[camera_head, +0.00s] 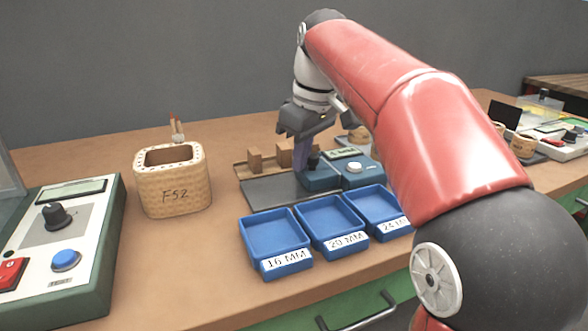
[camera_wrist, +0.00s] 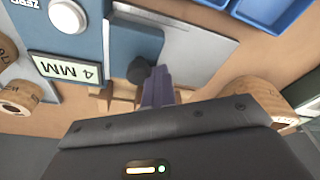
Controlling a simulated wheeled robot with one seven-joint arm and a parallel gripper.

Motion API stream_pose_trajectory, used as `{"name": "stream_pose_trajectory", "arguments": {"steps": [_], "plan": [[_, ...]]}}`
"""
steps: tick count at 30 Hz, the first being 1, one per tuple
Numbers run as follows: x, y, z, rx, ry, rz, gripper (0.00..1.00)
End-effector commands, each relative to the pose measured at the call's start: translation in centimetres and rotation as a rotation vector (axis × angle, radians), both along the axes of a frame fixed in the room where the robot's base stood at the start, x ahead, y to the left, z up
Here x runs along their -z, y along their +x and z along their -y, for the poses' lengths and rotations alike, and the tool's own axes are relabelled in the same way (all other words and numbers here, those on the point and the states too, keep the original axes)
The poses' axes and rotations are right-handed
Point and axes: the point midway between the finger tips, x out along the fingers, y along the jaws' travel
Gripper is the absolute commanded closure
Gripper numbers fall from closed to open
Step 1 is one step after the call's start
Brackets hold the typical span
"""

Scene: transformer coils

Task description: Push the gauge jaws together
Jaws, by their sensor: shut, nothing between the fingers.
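The gauge is a blue unit (camera_head: 362,170) on a grey plate, with a small display and a white button. In the wrist view its display (camera_wrist: 73,69) reads "4 MM". Its sliding jaw (camera_head: 318,179) is a blue block with a black knob (camera_head: 313,160); the knob also shows in the wrist view (camera_wrist: 140,70). My gripper (camera_head: 301,157) is shut and empty, pointing down at the left side of the knob. In the wrist view its fingertips (camera_wrist: 158,76) are right beside the knob. I cannot tell whether they touch it.
Three blue trays (camera_head: 284,266) labelled 16, 20 and 24 MM stand in front of the gauge. A woven basket (camera_head: 172,198) marked F52 and a green test box (camera_head: 88,255) are at left. Wooden blocks (camera_head: 284,158) lie behind the plate. Its left part (camera_head: 268,190) is bare.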

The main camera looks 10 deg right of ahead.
Motion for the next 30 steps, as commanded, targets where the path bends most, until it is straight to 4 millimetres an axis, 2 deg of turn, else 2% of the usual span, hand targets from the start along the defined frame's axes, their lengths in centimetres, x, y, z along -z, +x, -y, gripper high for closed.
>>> {"name": "stream_pose_trajectory", "arguments": {"steps": [11, 30], "plan": [[-0.4, -0.3, -1.0, 0.0, -0.001, -0.001, 1.0], [-6.3, -0.2, -1.1, -0.001, 0.0, 0.002, 1.0]]}}
